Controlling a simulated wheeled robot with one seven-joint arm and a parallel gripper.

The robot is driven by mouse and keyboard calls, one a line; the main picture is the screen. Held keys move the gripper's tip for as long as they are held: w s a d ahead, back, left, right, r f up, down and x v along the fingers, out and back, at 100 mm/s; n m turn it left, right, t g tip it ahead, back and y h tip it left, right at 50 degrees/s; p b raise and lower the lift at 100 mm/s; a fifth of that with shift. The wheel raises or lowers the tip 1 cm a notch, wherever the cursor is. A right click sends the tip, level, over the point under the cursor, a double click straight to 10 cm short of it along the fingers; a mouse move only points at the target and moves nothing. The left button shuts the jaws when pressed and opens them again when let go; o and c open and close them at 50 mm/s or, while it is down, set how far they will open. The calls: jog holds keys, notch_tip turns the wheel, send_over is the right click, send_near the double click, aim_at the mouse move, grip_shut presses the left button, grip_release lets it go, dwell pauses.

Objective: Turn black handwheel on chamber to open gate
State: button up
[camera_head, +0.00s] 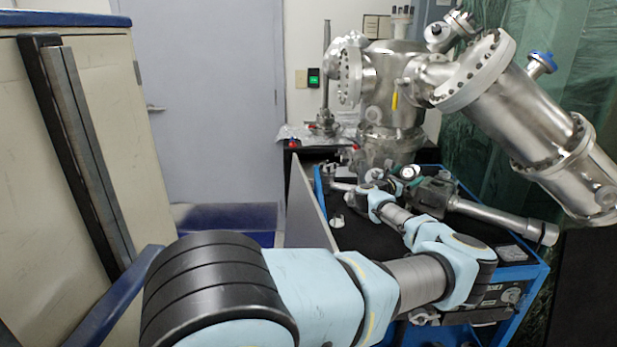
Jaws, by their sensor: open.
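The steel vacuum chamber (392,95) stands at the back right, with flanges and a wide tube slanting down to the right. I cannot clearly pick out the black handwheel among the small fittings below the chamber. A dark valve-like body (436,192) with a long grey tube lies below the chamber, behind my arm. My gripper (342,186) is small and hard to make out at the far end of my arm, over the cart top and below the chamber. It appears open, and I see nothing held in it. Its exact gap to the fittings cannot be told.
The blue-framed cart (543,275) has a black top with small loose parts. A blue knob (541,62) sits on the slanting tube. A beige cabinet (85,150) fills the left. A grey door (215,100) and a green switch (313,77) are behind.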

jog(key=b+v, duration=0.4)
jog(key=v, duration=0.6)
jog(key=w+a+f+n+t+y, duration=0.1)
jog(key=a+n+y, duration=0.6)
jog(key=a, duration=0.6)
jog(key=w+a+f+n+t+y, duration=0.1)
jog(key=a+n+y, duration=0.5)
jog(key=a+n, duration=0.6)
jog(key=shift+w+a+n+t+y, duration=0.3)
jog(key=shift+a+t+y, duration=0.1)
jog(key=shift+a+t, duration=0.15)
